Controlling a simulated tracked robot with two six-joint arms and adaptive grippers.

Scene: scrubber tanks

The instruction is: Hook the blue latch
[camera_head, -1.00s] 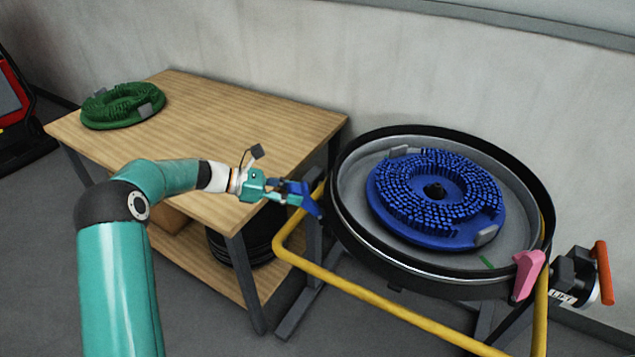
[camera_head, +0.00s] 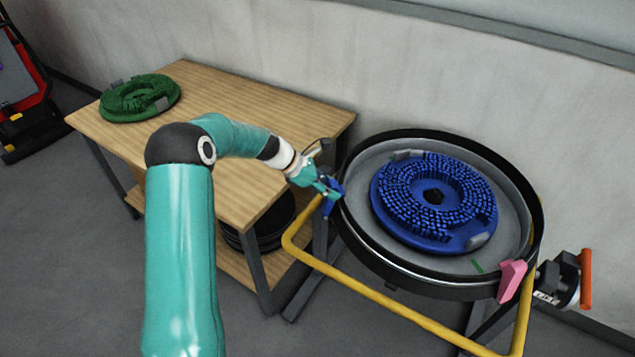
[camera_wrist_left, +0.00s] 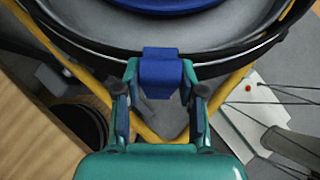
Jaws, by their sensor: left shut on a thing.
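The blue latch (camera_wrist_left: 161,70) sits at the rim of the round black tank (camera_head: 395,275), on its left side. My left gripper (camera_head: 330,188) is at the latch, with its fingers on both sides of it. In the left wrist view my left gripper (camera_wrist_left: 161,95) is shut on the latch, which stands upright between the fingertips, against the black rim. In the head view the latch (camera_head: 333,207) is partly hidden by the fingers. Whether it is hooked cannot be told. My right gripper is not in view.
A blue brush disc (camera_head: 433,200) lies in the tank. A pink latch (camera_head: 511,279) is on the rim at right. A yellow tube frame (camera_head: 385,301) runs around the tank. A wooden table (camera_head: 235,112) with a green brush disc (camera_head: 140,98) stands at left.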

